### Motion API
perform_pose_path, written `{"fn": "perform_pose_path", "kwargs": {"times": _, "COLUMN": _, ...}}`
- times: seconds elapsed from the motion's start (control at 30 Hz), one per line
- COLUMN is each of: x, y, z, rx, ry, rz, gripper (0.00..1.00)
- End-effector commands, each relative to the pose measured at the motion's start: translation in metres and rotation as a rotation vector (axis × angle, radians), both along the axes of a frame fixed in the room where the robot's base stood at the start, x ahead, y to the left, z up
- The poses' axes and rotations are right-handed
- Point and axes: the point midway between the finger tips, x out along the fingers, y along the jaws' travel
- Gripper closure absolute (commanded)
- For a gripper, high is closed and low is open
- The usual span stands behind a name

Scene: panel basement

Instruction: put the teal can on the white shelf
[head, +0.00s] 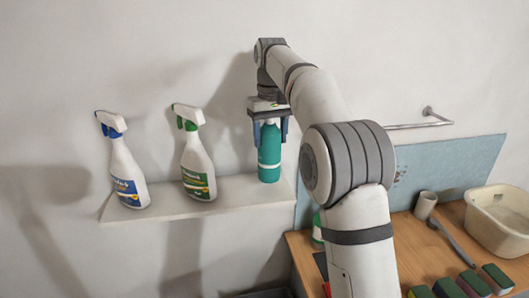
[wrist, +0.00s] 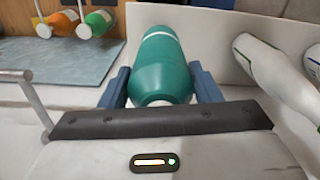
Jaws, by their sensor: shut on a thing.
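The teal can (head: 269,155) is upright at the right end of the white shelf (head: 235,194). Its base appears at the shelf's surface; I cannot tell whether it touches. My gripper (head: 268,132) is above and around the can's upper part, with a blue finger on each side, shut on it. In the wrist view the can (wrist: 163,62) sits between the two fingers (wrist: 162,90), and the shelf (wrist: 215,30) shows behind it.
Two white spray bottles, one with a blue trigger (head: 125,170) and one with a green trigger (head: 196,160), stand left of the can on the shelf. A metal rail (head: 420,124) is on the wall.

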Motion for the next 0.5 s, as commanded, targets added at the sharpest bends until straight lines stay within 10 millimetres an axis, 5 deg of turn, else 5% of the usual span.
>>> {"fn": "perform_pose_path", "kwargs": {"times": 0.3, "x": -0.001, "y": 0.002, "z": -0.036, "rx": 0.0, "ry": 0.0, "rz": 0.004, "gripper": 0.98}}
{"fn": "perform_pose_path", "kwargs": {"times": 0.5, "x": -0.001, "y": 0.003, "z": -0.042, "rx": 0.001, "ry": -0.003, "rz": 0.004, "gripper": 0.98}}
